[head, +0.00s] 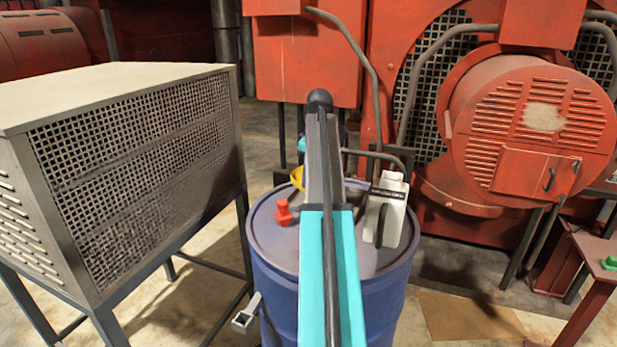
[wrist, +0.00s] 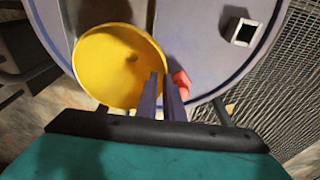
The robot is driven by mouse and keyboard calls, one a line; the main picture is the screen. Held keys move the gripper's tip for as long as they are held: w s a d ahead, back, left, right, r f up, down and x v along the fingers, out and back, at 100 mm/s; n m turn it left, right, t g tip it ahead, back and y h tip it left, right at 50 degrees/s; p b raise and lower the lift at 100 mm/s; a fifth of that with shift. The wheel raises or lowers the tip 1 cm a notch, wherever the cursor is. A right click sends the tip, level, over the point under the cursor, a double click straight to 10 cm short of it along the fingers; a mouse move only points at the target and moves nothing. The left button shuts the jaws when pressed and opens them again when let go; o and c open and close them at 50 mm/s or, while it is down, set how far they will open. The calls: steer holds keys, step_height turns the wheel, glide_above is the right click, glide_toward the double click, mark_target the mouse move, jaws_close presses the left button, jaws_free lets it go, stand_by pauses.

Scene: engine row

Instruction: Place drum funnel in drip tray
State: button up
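The yellow drum funnel (wrist: 108,62) shows in the wrist view as a round bowl, seen from above over the blue drum. In the head view only a sliver of the funnel (head: 297,177) shows beside my arm, near the drum's far left edge. My gripper (wrist: 162,80) has its two dark fingers close together with the funnel's rim between them, and it appears shut on that rim. Whether the funnel touches the drum lid is unclear. In the head view my fingertips are hidden behind my arm. I cannot make out the drip tray in either view.
The blue drum (head: 279,297) carries a red fitting (head: 284,212) and a whitish can (head: 388,212). A mesh-sided cabinet (head: 150,140) stands left. Red engine machinery (head: 530,125) fills the back right. A red table (head: 590,262) with a green item stands at the right edge.

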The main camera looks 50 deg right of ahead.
steer(key=shift+o, duration=1.1)
steer(key=shift+r, duration=0.1)
step_height(320, 180, up, 12)
steer(key=s, duration=0.1)
steer(key=shift+s+d, duration=0.2)
steer(key=shift+s, duration=0.15)
stand_by(0.6)
